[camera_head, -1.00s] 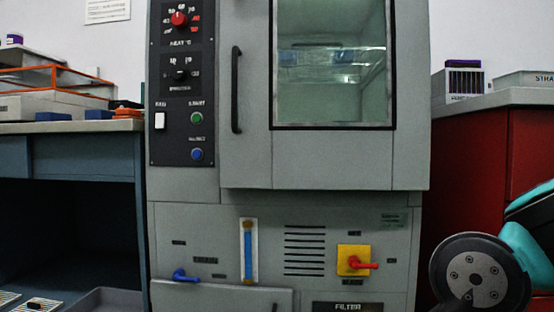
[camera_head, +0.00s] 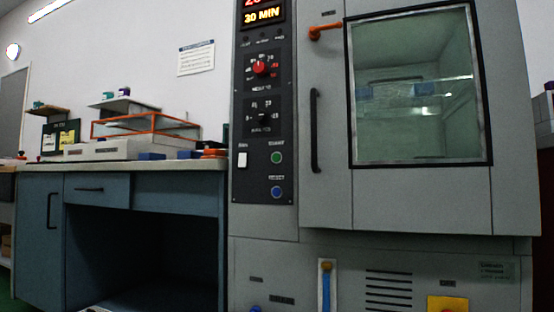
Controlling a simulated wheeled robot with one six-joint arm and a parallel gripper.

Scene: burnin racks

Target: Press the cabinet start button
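The grey cabinet (camera_head: 325,218) stands at the centre and right, with its windowed door (camera_head: 420,196) shut. A dark control panel (camera_head: 265,184) runs down its left side. The green start button (camera_head: 277,158) is on the lower part of this panel, with a blue button (camera_head: 277,192) below it and a white rocker switch (camera_head: 242,160) to its left. A red knob (camera_head: 261,68) and a black knob (camera_head: 264,120) sit above. The lit display (camera_head: 262,16) reads 30 MIN. My gripper is not in this view.
A black door handle (camera_head: 315,130) and an orange latch (camera_head: 325,31) stick out from the cabinet front. A blue-grey bench (camera_head: 95,190) stands to the left, carrying an orange-framed tray (camera_head: 145,125) and small blocks. A yellow switch plate (camera_head: 447,303) shows at the bottom right.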

